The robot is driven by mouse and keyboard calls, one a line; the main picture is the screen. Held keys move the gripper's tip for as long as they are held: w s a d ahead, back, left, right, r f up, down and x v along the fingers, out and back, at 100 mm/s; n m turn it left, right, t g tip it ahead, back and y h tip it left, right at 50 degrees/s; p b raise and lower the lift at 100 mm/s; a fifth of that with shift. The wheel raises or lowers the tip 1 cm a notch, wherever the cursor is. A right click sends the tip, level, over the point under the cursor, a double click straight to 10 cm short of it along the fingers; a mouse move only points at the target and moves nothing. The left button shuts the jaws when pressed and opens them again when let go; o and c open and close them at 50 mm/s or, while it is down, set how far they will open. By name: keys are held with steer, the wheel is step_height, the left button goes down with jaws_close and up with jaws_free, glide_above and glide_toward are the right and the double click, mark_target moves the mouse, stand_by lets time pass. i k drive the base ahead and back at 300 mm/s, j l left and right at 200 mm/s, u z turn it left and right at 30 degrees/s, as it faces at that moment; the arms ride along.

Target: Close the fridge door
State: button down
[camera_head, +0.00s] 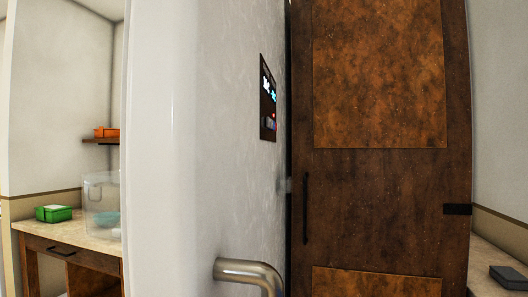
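A large white panel (225,120), which looks like the fridge door, fills the middle of the view, very close. Its face is seen at a steep slant, with a rounded pale edge on its left. A small dark display (268,98) with lit digits is set in that face. A shiny metal handle (247,271) sticks out low on it and is cut off by the bottom of the picture. The fridge's inside is not visible, and I cannot tell how far the door stands open. My gripper is not in view.
A brown wooden door (380,190) with a dark handle (306,208) stands behind at right. At left, a counter (75,229) holds a green box (54,214) and a clear container (102,205). An orange box (106,132) sits on a shelf above.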

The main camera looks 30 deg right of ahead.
mark_target(203, 189)
steer(key=k+l, duration=0.4)
steer(key=k+l+z, duration=0.15)
steer(key=k+l, duration=0.25)
steer(key=l, duration=0.2)
